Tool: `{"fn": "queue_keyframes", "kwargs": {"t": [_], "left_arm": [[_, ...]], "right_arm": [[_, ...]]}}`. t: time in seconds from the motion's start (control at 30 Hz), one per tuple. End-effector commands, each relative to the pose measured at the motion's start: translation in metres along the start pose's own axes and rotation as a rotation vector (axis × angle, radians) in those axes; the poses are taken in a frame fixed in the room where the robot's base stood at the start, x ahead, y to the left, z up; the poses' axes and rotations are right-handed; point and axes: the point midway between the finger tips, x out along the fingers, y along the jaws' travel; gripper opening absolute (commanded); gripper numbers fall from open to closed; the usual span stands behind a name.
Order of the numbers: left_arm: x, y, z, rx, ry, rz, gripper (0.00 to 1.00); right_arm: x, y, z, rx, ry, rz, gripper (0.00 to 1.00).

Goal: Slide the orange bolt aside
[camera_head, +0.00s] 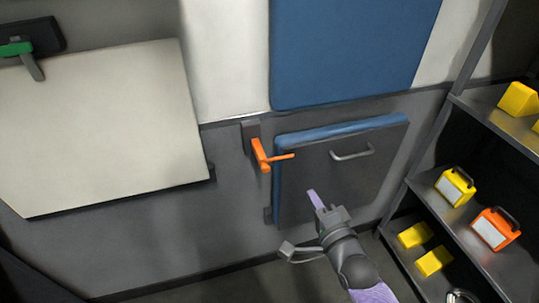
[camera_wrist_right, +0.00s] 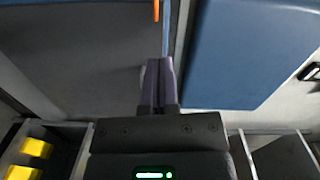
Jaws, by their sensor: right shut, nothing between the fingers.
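The orange bolt (camera_head: 261,154) is mounted on a dark bracket on the wall, at the left edge of a grey panel with blue padding (camera_head: 318,170). Its thin orange handle points right, across the panel's upper left corner. My right gripper (camera_head: 314,197) is below and to the right of the bolt, in front of the panel, apart from the bolt. Its purple fingers are shut and empty. In the right wrist view the shut fingers (camera_wrist_right: 159,64) point up toward an orange piece (camera_wrist_right: 156,10) at the top edge, probably the bolt's handle. My left gripper is not in view.
A metal handle (camera_head: 352,152) sticks out of the grey panel. A blue pad (camera_head: 350,50) is on the wall above. A shelf (camera_head: 455,210) with yellow and orange boxes stands at the right. A pale board (camera_head: 100,130) sticks out at the left.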

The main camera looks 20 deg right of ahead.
Motion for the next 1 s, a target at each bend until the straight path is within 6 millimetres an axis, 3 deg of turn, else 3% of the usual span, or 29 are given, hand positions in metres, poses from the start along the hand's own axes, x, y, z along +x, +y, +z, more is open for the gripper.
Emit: {"fn": "queue_keyframes", "kwargs": {"t": [0.37, 0.83, 1.0], "left_arm": [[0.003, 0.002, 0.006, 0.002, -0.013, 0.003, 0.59], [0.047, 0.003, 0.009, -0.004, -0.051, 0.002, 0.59], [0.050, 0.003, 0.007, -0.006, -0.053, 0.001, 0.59]], "right_arm": [[0.007, 0.001, 0.000, -0.001, 0.000, -0.001, 0.00], [0.104, 0.005, 0.001, -0.002, 0.000, 0.001, 0.00], [0.108, 0.003, 0.029, 0.001, -0.002, 0.001, 0.00]]}}
